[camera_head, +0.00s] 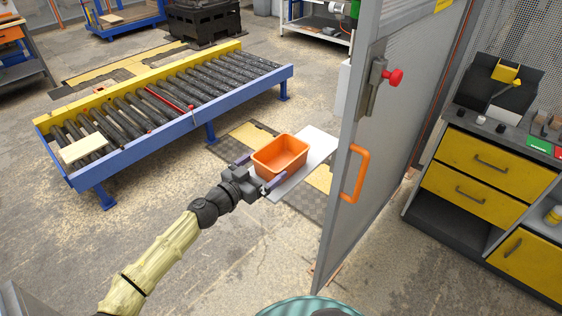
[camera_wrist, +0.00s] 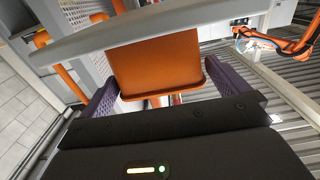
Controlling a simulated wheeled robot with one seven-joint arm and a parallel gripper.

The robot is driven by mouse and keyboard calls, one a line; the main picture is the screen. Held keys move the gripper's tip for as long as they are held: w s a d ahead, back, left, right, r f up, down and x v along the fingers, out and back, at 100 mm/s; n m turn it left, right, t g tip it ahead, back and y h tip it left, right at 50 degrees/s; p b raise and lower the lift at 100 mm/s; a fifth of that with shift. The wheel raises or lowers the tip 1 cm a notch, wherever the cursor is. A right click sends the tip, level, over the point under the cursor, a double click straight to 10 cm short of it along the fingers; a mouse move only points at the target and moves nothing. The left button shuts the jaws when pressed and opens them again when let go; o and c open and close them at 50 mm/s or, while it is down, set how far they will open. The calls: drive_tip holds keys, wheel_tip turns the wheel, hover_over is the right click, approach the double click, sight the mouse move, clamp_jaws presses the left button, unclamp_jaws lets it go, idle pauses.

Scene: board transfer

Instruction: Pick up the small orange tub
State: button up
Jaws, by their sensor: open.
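The small orange tub (camera_head: 280,156) is a rectangular open-topped tub standing upright on a narrow pale board (camera_head: 315,142). In the wrist view the orange tub (camera_wrist: 155,66) fills the middle, with the pale board (camera_wrist: 150,28) crossing the picture above it. My gripper (camera_head: 257,172) is at the tub's near left side, with its purple fingers spread. In the wrist view my gripper (camera_wrist: 163,92) has one finger on either side of the tub, apparently with gaps. Exact contact is hard to tell.
A grey door panel (camera_head: 385,120) with an orange handle (camera_head: 355,175) stands close to the right of the board. A blue and yellow roller conveyor (camera_head: 165,100) stands at the left, with a pale block (camera_head: 83,148) on it. Yellow drawers (camera_head: 480,165) are at the far right.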

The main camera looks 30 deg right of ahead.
sight(276, 160)
drive_tip(key=p+x, duration=0.2)
drive_tip(key=x, duration=0.3)
drive_tip(key=shift+d+f, duration=0.15)
idle(0.5)
drive_tip(key=c, duration=0.7)
